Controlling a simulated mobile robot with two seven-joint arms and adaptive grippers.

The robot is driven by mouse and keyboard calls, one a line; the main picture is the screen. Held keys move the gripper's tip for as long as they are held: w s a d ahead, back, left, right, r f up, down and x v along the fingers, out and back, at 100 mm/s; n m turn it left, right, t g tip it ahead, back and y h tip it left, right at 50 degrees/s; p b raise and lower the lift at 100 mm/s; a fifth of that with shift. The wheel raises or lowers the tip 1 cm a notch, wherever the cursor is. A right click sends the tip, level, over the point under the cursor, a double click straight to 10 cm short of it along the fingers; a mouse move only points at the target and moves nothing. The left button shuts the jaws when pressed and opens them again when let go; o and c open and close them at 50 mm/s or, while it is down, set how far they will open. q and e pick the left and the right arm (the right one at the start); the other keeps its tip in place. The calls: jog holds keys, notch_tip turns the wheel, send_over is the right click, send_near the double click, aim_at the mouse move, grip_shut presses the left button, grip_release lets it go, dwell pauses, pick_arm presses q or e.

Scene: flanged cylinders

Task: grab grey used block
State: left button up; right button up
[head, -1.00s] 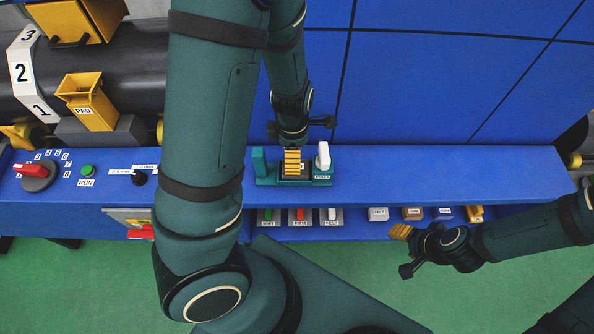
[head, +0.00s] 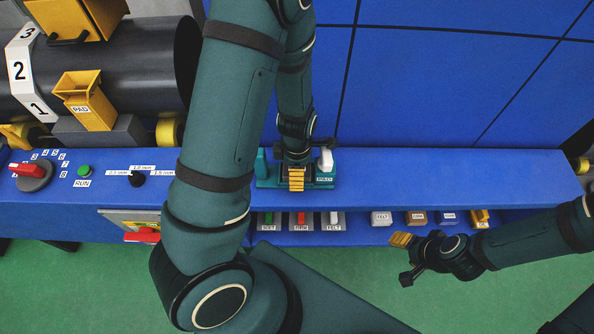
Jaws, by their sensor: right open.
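I cannot make out a grey used block for certain in the head view. The teal fixture (head: 264,181) stands on the blue ledge, with a white upright piece (head: 325,160) and a label on its right side. My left gripper (head: 296,182) reaches down over the middle of this fixture, its yellow ribbed fingers over the fixture's centre. The fingers and wrist hide what sits there, and I cannot see whether they are open or touching anything. My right gripper (head: 402,240) is open and empty over the green floor, in front of the lower shelf.
The lower shelf holds labelled green (head: 268,219), red (head: 300,218) and white (head: 333,218) pieces, with several small labelled blocks further right. A red knob (head: 27,170) and green button (head: 84,171) are on the left. The ledge right of the fixture is clear.

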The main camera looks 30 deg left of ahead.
pick_arm(q)
jog(key=c, duration=1.1)
jog(key=shift+o, duration=0.2)
notch_tip(320, 180, up, 10)
jog(key=p, duration=0.3)
